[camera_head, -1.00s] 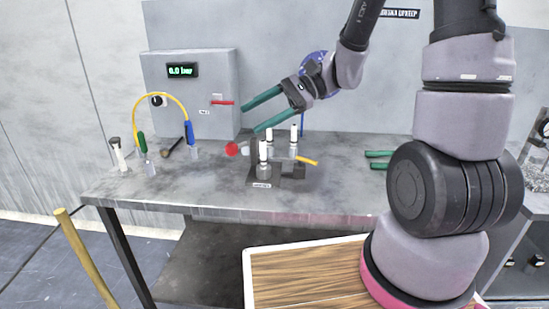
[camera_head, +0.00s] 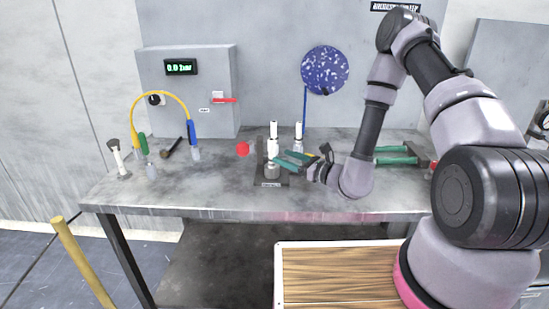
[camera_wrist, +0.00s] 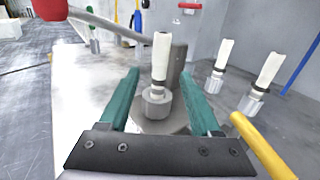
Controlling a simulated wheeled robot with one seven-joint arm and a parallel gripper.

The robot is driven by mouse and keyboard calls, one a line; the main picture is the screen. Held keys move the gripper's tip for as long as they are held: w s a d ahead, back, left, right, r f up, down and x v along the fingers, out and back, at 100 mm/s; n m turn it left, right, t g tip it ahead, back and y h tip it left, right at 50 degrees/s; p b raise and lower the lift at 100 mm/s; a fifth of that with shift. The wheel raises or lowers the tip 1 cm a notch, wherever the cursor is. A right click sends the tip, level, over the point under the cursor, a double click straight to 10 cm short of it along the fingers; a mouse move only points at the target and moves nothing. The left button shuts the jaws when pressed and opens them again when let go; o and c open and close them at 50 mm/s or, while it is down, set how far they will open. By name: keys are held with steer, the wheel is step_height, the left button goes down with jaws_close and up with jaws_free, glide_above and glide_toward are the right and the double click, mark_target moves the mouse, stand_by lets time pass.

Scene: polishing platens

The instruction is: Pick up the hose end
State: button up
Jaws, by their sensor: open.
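A yellow hose (camera_head: 163,95) arches over the left of the bench, with a green end (camera_head: 143,143) and a blue end (camera_head: 191,132) pointing down. Upright white-topped fittings with metal collars stand at mid-bench; I cannot tell if they are hose ends. My gripper (camera_head: 285,160) is low at the dark stand (camera_head: 269,184), reaching in from the right. In the wrist view its green fingers (camera_wrist: 165,95) are open, one on each side of a white-topped fitting (camera_wrist: 159,62). Whether they touch it is unclear.
Two more white fittings (camera_wrist: 222,62) and a yellow bar (camera_wrist: 262,145) are close on the right in the wrist view. A red knob (camera_wrist: 49,8) on a grey bar is at upper left. A grey box (camera_head: 215,65) with a red lever stands behind.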

steer(key=x, duration=0.9)
jaws_close()
